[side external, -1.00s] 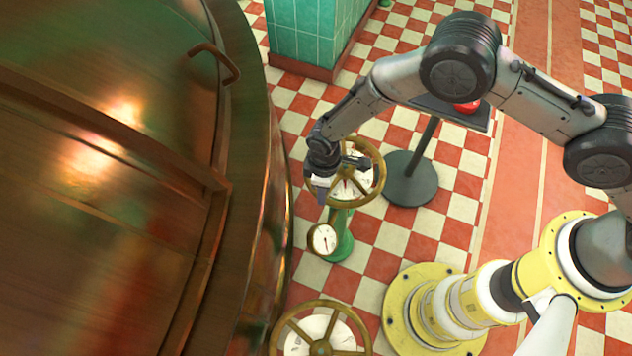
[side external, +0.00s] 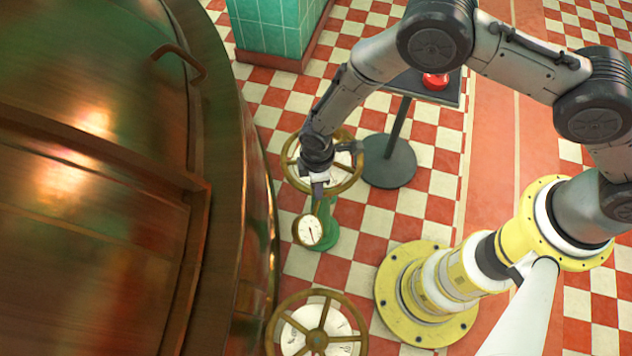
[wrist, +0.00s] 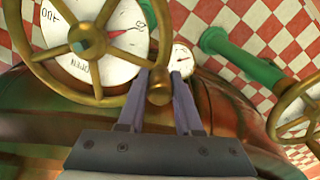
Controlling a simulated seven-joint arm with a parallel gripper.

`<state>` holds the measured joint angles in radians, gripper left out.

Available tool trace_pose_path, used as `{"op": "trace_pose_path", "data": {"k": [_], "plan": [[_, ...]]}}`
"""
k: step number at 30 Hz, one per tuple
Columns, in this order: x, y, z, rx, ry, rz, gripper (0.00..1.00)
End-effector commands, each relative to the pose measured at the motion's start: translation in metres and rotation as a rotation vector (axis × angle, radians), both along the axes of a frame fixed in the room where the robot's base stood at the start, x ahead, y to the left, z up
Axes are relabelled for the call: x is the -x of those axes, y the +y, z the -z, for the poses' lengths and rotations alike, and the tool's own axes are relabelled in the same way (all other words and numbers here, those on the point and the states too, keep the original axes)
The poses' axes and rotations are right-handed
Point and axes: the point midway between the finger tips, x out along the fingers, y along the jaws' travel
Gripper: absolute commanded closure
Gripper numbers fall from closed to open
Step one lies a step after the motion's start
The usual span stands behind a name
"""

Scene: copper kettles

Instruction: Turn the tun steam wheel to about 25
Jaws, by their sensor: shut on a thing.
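A brass handwheel (side external: 352,182) stands on a green pedestal (side external: 326,236), over a white dial. In the wrist view the wheel (wrist: 130,97) fills the upper left. Its dial (wrist: 122,28) shows "100", "OPEN" and a red pointer, partly hidden by spokes and hub; the exact setting cannot be read. In the side view my gripper (side external: 318,189) is at the wheel's near edge. Which wheel is the tun steam wheel is not labelled.
A small round gauge (side external: 310,230) sits on the pedestal's near side. A second brass wheel (side external: 318,339) is in front. A large copper vessel (side external: 95,230) fills the left. A black stand (side external: 390,165) with a red button (side external: 436,80) is behind to the right.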

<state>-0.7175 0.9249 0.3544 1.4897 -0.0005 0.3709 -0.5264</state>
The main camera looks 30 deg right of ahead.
Motion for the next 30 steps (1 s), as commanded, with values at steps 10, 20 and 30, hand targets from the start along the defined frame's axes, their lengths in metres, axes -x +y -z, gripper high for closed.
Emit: {"op": "trace_pose_path", "data": {"k": [10, 20, 30], "plan": [[0.002, -0.001, 0.000, 0.003, 0.004, 0.002, 0.37], [0.000, 0.000, -0.003, 0.001, 0.001, 0.001, 0.37], [0.000, 0.001, -0.061, -0.002, -0.002, 0.001, 0.37]]}}
